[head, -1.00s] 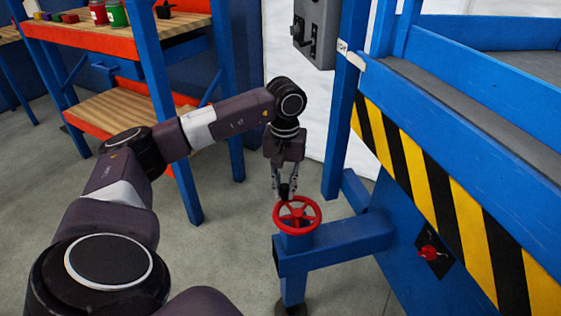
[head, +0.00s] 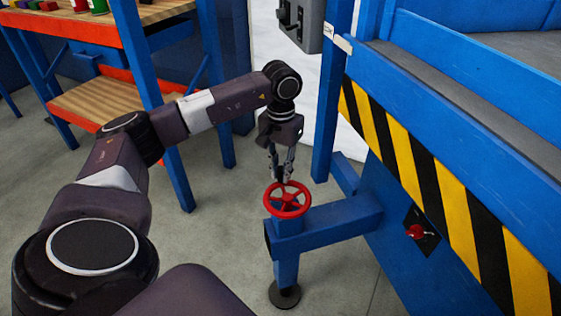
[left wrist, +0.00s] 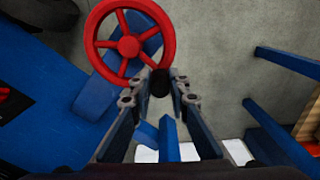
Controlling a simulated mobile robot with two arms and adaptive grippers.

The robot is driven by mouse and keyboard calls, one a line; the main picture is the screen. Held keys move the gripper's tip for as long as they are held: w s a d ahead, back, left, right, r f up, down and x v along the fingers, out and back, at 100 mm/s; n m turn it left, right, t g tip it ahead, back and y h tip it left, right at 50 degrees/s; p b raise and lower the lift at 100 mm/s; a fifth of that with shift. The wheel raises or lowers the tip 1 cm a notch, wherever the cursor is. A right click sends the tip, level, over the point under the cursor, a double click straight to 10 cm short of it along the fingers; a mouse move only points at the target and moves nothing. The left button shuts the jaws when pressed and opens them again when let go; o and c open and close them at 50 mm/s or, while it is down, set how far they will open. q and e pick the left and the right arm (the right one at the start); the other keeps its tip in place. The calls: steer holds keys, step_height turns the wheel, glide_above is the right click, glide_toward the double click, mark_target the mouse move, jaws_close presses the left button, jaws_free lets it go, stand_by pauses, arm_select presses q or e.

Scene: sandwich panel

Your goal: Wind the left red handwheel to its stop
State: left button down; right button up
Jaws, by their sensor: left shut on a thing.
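The red handwheel (head: 287,198) sits on top of a short blue post at the end of a blue beam. It has a round rim with several spokes. In the left wrist view the handwheel (left wrist: 129,46) lies at the upper left. My left gripper (head: 282,176) points down at the far side of the rim. In the left wrist view its fingers (left wrist: 158,85) are shut on a black handle (left wrist: 160,82) at the rim's edge. My right gripper is not in view.
The blue frame with a yellow-black striped edge (head: 410,165) stands close on the right, with a red knob (head: 415,231) on its side. A blue upright (head: 330,110) stands behind the wheel. A workbench (head: 100,100) is at the left. Grey floor (head: 215,240) is clear between them.

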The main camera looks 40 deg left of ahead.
arm_select(q)
steer(key=c, duration=1.8)
jaws_free()
step_height(320, 180, up, 12)
